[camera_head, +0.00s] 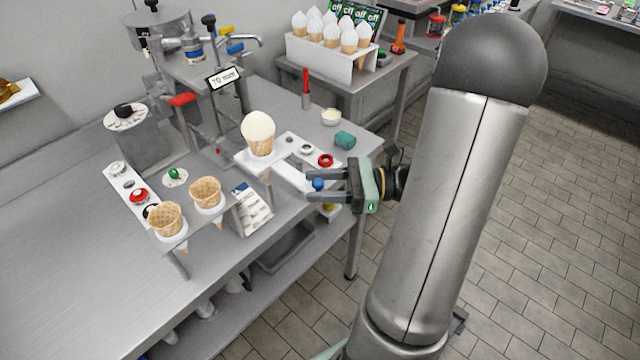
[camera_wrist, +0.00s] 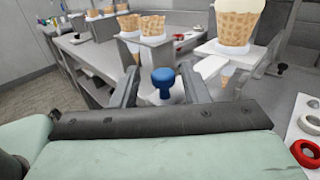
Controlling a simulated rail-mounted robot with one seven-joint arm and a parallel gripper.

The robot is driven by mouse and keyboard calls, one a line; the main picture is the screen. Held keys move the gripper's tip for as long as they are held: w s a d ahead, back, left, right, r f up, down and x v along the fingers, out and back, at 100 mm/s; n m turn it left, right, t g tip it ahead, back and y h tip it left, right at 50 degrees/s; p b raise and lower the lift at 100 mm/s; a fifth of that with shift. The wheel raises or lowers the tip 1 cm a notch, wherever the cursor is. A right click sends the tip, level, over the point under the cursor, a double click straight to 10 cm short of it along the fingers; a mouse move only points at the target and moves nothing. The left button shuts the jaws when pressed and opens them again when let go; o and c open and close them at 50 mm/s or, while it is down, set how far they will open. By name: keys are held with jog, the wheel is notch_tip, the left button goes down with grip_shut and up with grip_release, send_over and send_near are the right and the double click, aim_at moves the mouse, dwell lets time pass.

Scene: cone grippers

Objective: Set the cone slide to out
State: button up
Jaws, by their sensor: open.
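The cone slide (camera_head: 293,178) is a white plate on the steel table, with a filled waffle cone (camera_head: 258,135) standing upright in it. A blue knob (camera_head: 318,184) is at its near right end. My gripper (camera_head: 312,186) comes in from the right, open, with one finger on each side of the knob. In the wrist view the blue knob (camera_wrist: 163,80) stands between the open fingers (camera_wrist: 161,84), with gaps visible on both sides. The cone (camera_wrist: 238,25) shows beyond, at upper right. Part of the knob is hidden by the fingers in the head view.
A panel with a red ring (camera_head: 326,160) lies just behind the slide, near a teal block (camera_head: 345,140). Two empty cones (camera_head: 207,193) stand in a holder to the left. A small sign stand (camera_head: 252,211) is close in front. Floor is clear at right.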

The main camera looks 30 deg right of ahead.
jog(key=b+v, duration=0.1)
jog(key=v, duration=1.6)
jog(key=shift+b, duration=0.35)
